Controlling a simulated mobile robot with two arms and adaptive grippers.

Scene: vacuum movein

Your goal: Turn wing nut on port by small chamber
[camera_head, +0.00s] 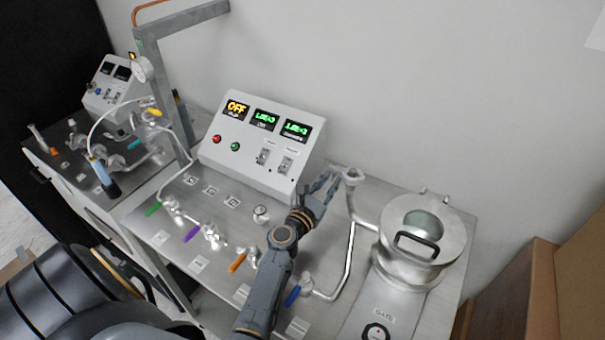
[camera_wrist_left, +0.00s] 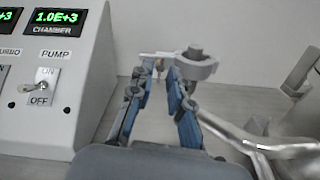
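The port (camera_head: 352,175) is a grey clamp on top of the metal pipe left of the round lidded chamber (camera_head: 425,225). In the left wrist view, the clamp (camera_wrist_left: 197,68) stands just beyond my fingertips, with a small wing-nut-like part (camera_wrist_left: 157,62) on its left side. My left gripper (camera_head: 328,183) is beside the port on its left in the head view. In the left wrist view its two blue-padded fingers (camera_wrist_left: 159,74) are apart, with the small part beyond the gap between their tips. I cannot tell whether they touch it. My right gripper is in neither view.
The control box (camera_head: 262,145) with displays and switches stands left of my gripper. Valves with coloured handles, such as the orange (camera_head: 238,263) and blue (camera_head: 292,296) ones, line the metal tabletop (camera_head: 180,250). A bent pipe (camera_head: 345,265) runs below the port. Brown cardboard boxes (camera_head: 560,290) are at the right.

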